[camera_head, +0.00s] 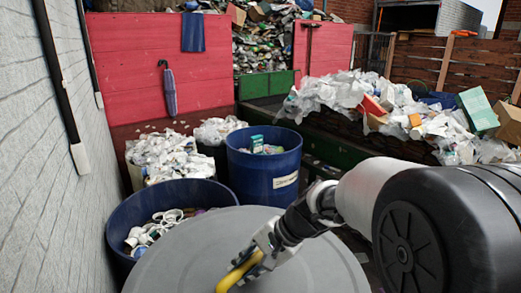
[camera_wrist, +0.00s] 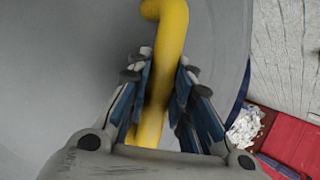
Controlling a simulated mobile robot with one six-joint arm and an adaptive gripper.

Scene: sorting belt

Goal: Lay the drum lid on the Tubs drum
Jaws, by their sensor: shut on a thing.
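The drum lid (camera_head: 185,262) is a large grey disc with a yellow handle (camera_head: 238,272), low in the head view. My gripper (camera_head: 262,252) is shut on that handle. In the wrist view, my gripper's fingers (camera_wrist: 158,85) lie on both sides of the yellow bar, and the grey lid (camera_wrist: 60,65) fills the left. An open blue drum (camera_head: 160,193) holding white tubs or cups is partly hidden behind the lid at lower left. I cannot tell whether the lid touches it. No Tubs label shows on it.
A second open blue drum (camera_head: 262,178) with an unreadable white label stands behind the lid. White-filled bins (camera_head: 136,177) stand farther back. A brick wall (camera_head: 45,150) runs close on the left. A heap of plastic and cartons (camera_head: 350,92) lies at right.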

